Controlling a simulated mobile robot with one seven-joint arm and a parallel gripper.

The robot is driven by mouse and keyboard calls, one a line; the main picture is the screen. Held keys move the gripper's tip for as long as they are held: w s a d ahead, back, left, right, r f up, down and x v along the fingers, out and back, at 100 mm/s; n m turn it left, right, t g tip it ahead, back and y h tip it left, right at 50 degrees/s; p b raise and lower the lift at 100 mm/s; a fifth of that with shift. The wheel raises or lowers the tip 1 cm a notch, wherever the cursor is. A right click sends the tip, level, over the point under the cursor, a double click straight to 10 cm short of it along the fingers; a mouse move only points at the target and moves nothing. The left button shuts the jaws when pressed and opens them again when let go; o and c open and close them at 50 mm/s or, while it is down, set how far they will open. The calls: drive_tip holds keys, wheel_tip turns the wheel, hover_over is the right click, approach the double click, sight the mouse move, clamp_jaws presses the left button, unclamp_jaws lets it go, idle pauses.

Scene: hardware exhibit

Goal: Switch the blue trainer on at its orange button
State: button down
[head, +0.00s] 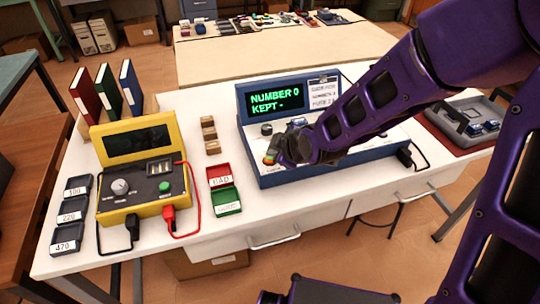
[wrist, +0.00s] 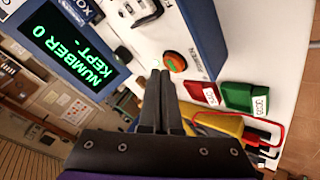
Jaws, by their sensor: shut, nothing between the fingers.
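The blue trainer (head: 262,178) stands on the white table, with a white top panel. Its screen (head: 276,99) is lit and reads "NUMBER 0" and "KEPT -" in green; it also shows in the wrist view (wrist: 75,45). In the head view the button (head: 269,160) is partly hidden by my gripper. My gripper (head: 279,154) is shut and empty. In the wrist view its fingertips (wrist: 160,74) are right beside the button; I cannot tell whether they touch it.
A yellow meter box (head: 118,205) with red and black leads stands at left. Red (head: 220,174) and green (head: 226,200) trays lie between it and the trainer. Small wooden blocks (head: 210,133) are behind them. A grey tray (head: 466,118) is at right.

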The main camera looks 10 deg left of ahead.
wheel_tip(320, 180, up, 6)
drive_tip(key=p, duration=0.5)
idle(0.5)
